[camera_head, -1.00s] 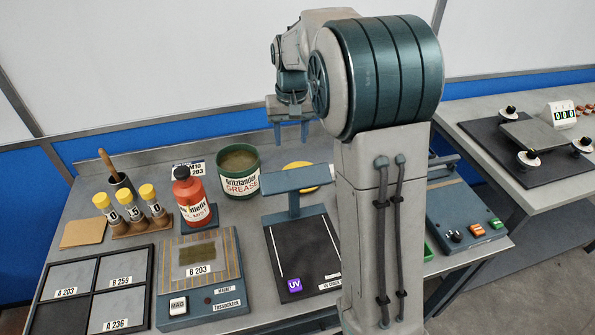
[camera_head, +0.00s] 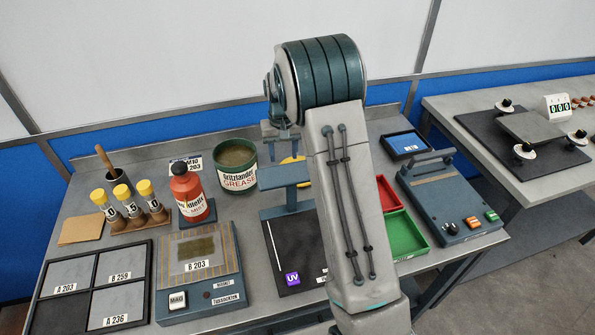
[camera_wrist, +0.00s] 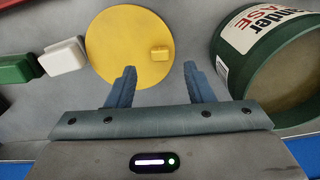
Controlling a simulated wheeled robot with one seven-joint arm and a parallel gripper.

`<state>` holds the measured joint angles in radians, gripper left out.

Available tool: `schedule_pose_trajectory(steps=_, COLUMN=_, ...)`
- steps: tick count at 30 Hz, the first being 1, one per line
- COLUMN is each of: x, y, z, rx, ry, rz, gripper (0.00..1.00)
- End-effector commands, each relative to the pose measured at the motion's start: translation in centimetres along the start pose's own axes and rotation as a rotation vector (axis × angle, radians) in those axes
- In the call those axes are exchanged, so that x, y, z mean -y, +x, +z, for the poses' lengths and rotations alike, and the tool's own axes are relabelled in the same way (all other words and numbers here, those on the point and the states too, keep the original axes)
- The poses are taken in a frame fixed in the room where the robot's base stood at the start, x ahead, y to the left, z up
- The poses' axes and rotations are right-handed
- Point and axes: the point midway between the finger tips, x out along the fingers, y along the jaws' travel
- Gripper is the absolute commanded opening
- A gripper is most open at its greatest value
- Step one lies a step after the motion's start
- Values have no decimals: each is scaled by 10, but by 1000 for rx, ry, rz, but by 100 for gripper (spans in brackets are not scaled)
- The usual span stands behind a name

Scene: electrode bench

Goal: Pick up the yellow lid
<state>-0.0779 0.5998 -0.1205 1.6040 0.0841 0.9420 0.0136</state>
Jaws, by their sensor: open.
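The yellow lid (camera_wrist: 122,38) is a flat round disc with a small raised yellow knob. It lies on the bench in the wrist view. In the head view only part of the yellow lid (camera_head: 291,163) shows behind the blue stand and my arm. My gripper (camera_wrist: 160,75) is open and empty, its two blue fingers apart. In the wrist view the fingers overlap the lid's lower right part, with the left finger over the disc and the right one beside its edge. In the head view my gripper (camera_head: 281,152) hangs near the lid; its height above it is hard to tell.
A green grease tin (camera_head: 236,168) stands close to the lid; it fills the right of the wrist view (camera_wrist: 227,65). The blue stand (camera_head: 284,177) is in front of the lid. A red bottle (camera_head: 187,190), red and green trays (camera_head: 406,238) and a blue device (camera_head: 450,195) stand nearby.

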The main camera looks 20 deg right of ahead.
Motion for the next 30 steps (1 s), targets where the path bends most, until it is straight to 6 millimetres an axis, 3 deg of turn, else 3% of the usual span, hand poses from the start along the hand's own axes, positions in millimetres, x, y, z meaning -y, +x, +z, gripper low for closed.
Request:
schedule_pose_trajectory(steps=9, x=0, y=43, z=1, rx=3, ry=0, rz=0, gripper=47)
schedule_pose_trajectory(steps=18, x=0, y=50, z=0, rx=1, ry=0, rz=0, gripper=47)
schedule_pose_trajectory(steps=24, x=0, y=49, z=0, rx=1, ry=0, rz=0, gripper=0)
schedule_pose_trajectory(steps=30, x=0, y=49, z=0, rx=0, ry=0, rz=0, gripper=0)
